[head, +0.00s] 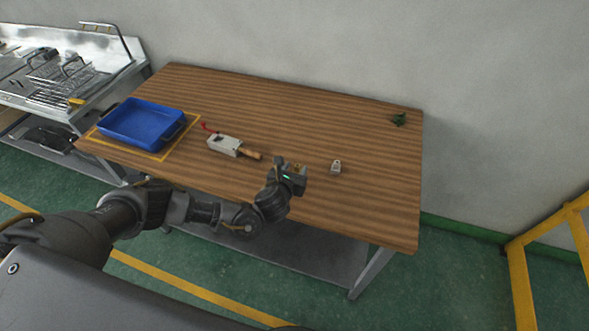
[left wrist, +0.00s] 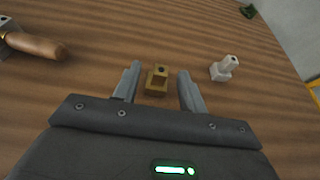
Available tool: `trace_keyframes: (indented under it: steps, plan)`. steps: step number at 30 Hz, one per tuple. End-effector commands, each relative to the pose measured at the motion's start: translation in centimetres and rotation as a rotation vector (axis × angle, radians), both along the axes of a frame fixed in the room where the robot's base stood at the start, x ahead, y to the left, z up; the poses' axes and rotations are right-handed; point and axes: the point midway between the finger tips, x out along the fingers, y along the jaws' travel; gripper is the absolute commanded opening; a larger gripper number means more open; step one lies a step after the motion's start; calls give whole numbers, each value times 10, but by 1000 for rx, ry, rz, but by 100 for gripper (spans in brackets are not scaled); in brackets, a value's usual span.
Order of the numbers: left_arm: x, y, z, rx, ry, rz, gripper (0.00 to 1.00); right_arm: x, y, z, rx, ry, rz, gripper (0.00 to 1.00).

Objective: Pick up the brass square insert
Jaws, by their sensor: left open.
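The brass square insert (left wrist: 156,82) lies on the wooden table in the left wrist view, a small block with a dark hole in its top. In the head view it shows partly behind my gripper (head: 297,166). My left gripper (left wrist: 157,82) is open, with one finger on each side of the insert and visible gaps between. I cannot tell how high the fingertips are above the table. My right gripper is not in view.
A small light-grey metal piece (head: 336,167) stands right of the gripper. A grey tool with a wooden handle (head: 225,145) lies left. A blue tray (head: 142,122) is at the far left of the table (head: 290,110). A green object (head: 398,119) lies at the back right.

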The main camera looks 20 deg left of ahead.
Motion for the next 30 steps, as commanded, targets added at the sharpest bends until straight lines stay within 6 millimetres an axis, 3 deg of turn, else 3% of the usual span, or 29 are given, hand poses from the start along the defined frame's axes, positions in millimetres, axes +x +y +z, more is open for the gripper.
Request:
trace_keyframes:
  steps: [4, 11, 21, 30]
  plan:
    - [10, -1, -5, 0, 2, 0, 42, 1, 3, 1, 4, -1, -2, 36]
    - [11, -1, -6, -2, 2, -1, 42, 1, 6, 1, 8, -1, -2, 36]
    - [11, -1, -6, -1, 2, -1, 0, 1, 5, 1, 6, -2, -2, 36]
    - [11, -1, -5, -2, 1, 0, 0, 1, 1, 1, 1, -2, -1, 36]
